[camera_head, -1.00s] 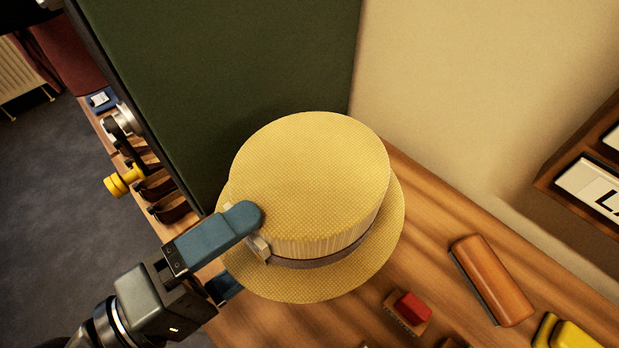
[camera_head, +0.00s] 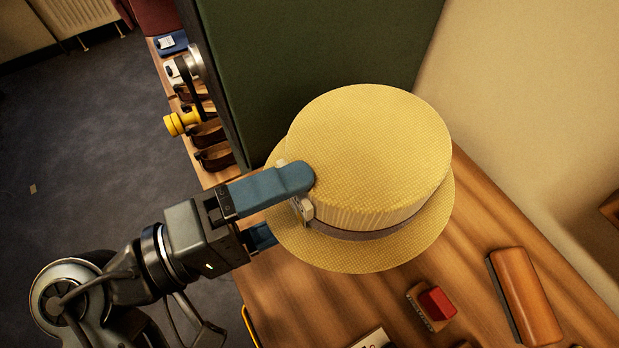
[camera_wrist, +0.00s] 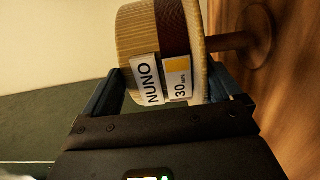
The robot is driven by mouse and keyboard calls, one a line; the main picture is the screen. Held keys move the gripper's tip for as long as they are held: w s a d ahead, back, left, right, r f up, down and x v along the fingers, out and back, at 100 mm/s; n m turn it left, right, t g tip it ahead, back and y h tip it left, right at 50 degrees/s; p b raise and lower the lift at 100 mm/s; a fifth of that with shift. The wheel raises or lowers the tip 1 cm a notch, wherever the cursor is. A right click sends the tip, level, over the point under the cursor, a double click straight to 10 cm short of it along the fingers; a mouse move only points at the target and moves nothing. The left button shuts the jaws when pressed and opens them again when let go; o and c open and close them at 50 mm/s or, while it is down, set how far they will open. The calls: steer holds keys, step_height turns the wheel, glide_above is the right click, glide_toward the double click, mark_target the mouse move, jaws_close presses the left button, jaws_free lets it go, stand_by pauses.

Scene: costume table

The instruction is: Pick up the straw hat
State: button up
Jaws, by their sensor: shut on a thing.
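The straw hat (camera_head: 370,140), pale yellow with a flat crown and a dark band, is upright in the head view. My gripper (camera_head: 296,207) is at its left side, one blue finger against the crown's edge and the other partly hidden below the brim. It is shut on the hat. In the wrist view the hat (camera_wrist: 133,35) lies between the two fingers, with white labels (camera_wrist: 147,80) on its side, one reading "30 MIN". A wooden stem with a round base (camera_wrist: 258,35) shows below the brim; I cannot tell if the hat still touches it.
A dark green panel (camera_head: 310,50) stands close behind the hat. On the wooden table (camera_head: 300,300) are a red-topped block (camera_head: 435,303) and an orange-brown case (camera_head: 525,295). Dark curved items and a yellow knob (camera_head: 180,123) are at left, beyond the panel. A beige wall (camera_head: 540,100) is at right.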

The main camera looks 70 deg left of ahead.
step_height(320, 180, up, 18)
steer(key=p, duration=0.1)
stand_by(0.5)
steer(key=shift+f, duration=0.1)
